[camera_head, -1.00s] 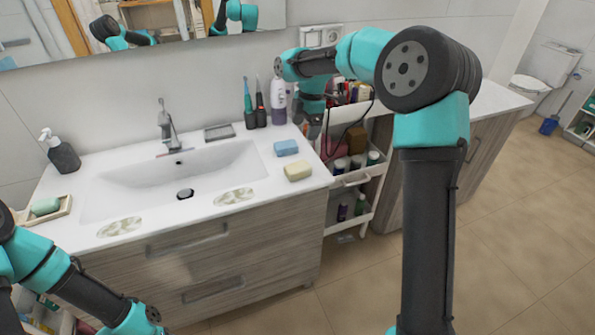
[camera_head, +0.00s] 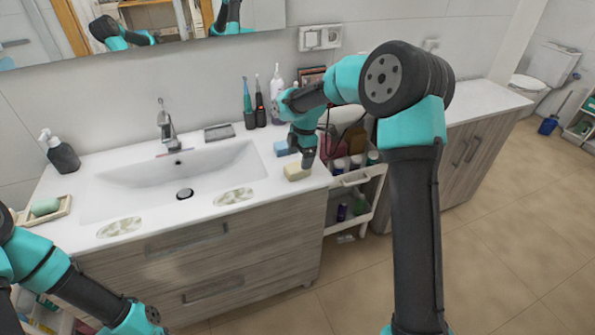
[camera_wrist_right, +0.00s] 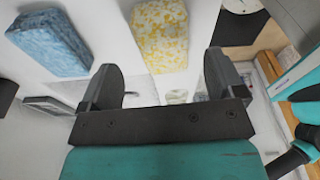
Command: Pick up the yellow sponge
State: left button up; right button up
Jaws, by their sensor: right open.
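The yellow sponge (camera_head: 296,173) lies on the white counter near its front right edge, right of the basin. In the right wrist view the yellow sponge (camera_wrist_right: 160,36) is beyond the open fingers, roughly in line with the gap between them. My right gripper (camera_head: 307,163) is low over the counter's right end, at the sponge's right side in the head view. In the wrist view its fingers (camera_wrist_right: 160,85) are apart with nothing between them. My left arm shows at the lower left of the head view, but its gripper's fingers cannot be made out.
A blue sponge (camera_head: 284,148) lies just behind the yellow one, and also shows in the wrist view (camera_wrist_right: 48,43). A tray with green soap (camera_head: 45,207) sits at the far left. A cart with bottles (camera_head: 350,175) stands right of the counter.

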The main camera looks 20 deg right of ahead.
aim_at(298, 166)
jog(key=shift+f, duration=0.1)
jog(key=shift+s+a+f, duration=0.1)
jog(key=shift+a+f, duration=0.1)
jog(key=shift+f, duration=0.6)
jog(key=shift+s+a+f, duration=0.1)
jog(key=shift+a+f, duration=0.05)
jog(key=shift+f, duration=0.7)
jog(key=shift+a+f, duration=0.2)
jog(key=shift+f, duration=0.6)
jog(key=shift+f, duration=0.25)
jog(key=shift+c, duration=0.4)
jog(key=c, duration=0.9)
